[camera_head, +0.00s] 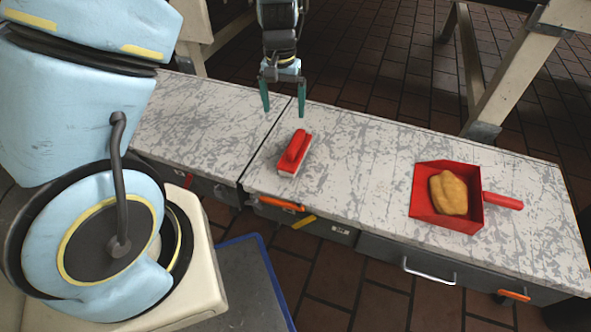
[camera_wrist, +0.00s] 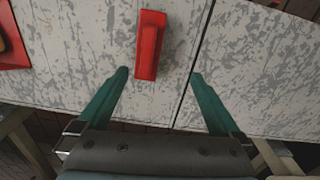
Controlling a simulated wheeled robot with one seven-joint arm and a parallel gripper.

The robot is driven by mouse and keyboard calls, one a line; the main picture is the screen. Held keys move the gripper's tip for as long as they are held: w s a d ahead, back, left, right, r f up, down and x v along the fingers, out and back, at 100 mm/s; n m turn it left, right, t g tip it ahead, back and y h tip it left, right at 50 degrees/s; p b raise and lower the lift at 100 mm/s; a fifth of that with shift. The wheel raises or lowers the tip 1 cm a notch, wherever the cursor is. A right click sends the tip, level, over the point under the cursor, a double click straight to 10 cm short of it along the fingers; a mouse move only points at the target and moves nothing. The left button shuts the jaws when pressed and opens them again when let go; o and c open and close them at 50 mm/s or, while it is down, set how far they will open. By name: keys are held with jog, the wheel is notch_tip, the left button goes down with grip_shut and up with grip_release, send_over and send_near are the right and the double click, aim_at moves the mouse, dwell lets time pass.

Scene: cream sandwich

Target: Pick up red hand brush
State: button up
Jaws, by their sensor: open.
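The red hand brush (camera_head: 294,151) lies on the grey-white scuffed worktop, just right of the seam between two bench sections. Its red handle is on top, with a paler edge along its base. My gripper (camera_head: 283,105) is open and empty above the worktop, near the far edge, behind the brush in the head view. In the wrist view the brush (camera_wrist: 150,45) lies beyond my open fingertips (camera_wrist: 161,74), its near end about between them and slightly left of the middle. The fingers do not appear to touch it.
A red dustpan (camera_head: 424,204) holding a tan lump (camera_head: 449,193) lies on the right of the worktop (camera_head: 350,190). The surface around the brush is clear. Drawers with orange and metal handles line the bench front. Wooden trestle legs (camera_head: 510,75) stand behind.

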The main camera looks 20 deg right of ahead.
jog(key=m+b, duration=0.1)
jog(key=b, duration=0.1)
send_over(297, 140)
notch_tip(297, 140, down, 6)
jog(key=shift+d+f, duration=0.15)
jog(key=shift+f, duration=0.05)
notch_tip(297, 140, down, 5)
jog(key=shift+f+b, duration=0.1)
jog(key=shift+b, duration=0.8)
jog(key=f, duration=0.1)
jog(key=f+b, duration=0.1)
jog(key=f, duration=0.1)
jog(key=f+b, duration=0.1)
jog(key=shift+w+a+f, duration=0.1)
jog(key=shift+a+f, duration=0.2)
jog(key=shift+f, duration=0.1)
grip_shut()
notch_tip(297, 140, up, 10)
jog(key=p, duration=0.3)
